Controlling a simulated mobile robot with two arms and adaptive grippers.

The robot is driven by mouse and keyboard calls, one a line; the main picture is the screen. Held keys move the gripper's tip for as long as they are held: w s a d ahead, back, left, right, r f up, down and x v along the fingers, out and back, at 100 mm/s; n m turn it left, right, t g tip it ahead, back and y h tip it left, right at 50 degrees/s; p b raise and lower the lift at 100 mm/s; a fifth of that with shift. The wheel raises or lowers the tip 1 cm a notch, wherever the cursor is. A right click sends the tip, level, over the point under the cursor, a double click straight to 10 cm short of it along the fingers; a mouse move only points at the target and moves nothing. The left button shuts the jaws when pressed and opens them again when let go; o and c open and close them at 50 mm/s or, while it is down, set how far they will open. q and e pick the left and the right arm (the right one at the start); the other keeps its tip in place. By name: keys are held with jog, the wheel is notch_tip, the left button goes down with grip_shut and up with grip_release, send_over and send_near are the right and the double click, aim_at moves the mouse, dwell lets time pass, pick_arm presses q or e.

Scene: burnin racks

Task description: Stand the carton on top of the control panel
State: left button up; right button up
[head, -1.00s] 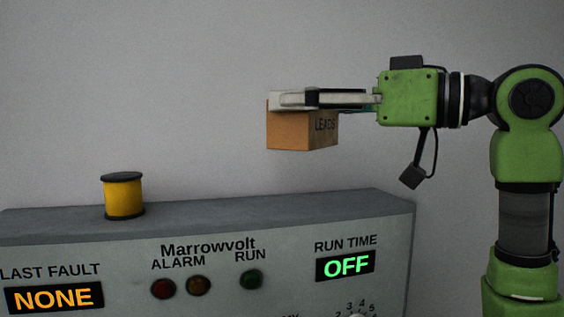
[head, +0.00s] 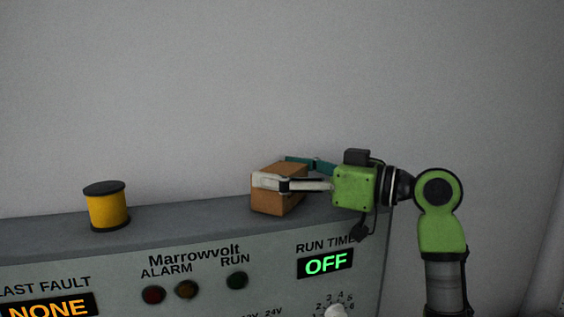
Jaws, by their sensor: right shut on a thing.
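The carton (head: 272,202) is a small brown box. It stands upright at the right part of the grey top of the control panel (head: 190,226), and its bottom appears to touch that top. My right gripper (head: 280,177) comes in from the right and is shut on the carton, one pale finger across its near side and one teal finger at its far side. The fingers hide part of the carton's upper half. My left gripper is not in the head view.
A yellow spool (head: 107,207) with dark ends stands on the panel top to the left of the carton, with clear top between them. The panel front has lamps, a display reading OFF (head: 325,263) and a knob. A plain grey wall is behind.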

jog(key=shift+f, duration=0.2)
jog(key=o, duration=1.3)
jog(key=shift+c, duration=0.2)
jog(key=shift+r, duration=0.1)
jog(key=shift+r, duration=0.2)
jog(key=b+v, duration=0.1)
jog(key=v, duration=0.1)
jog(key=b+v, duration=0.2)
jog(key=shift+d+f, duration=0.1)
jog(key=shift+f, duration=0.3)
jog(key=b+v, duration=0.3)
jog(key=v, duration=0.5)
jog(key=shift+r, duration=0.35)
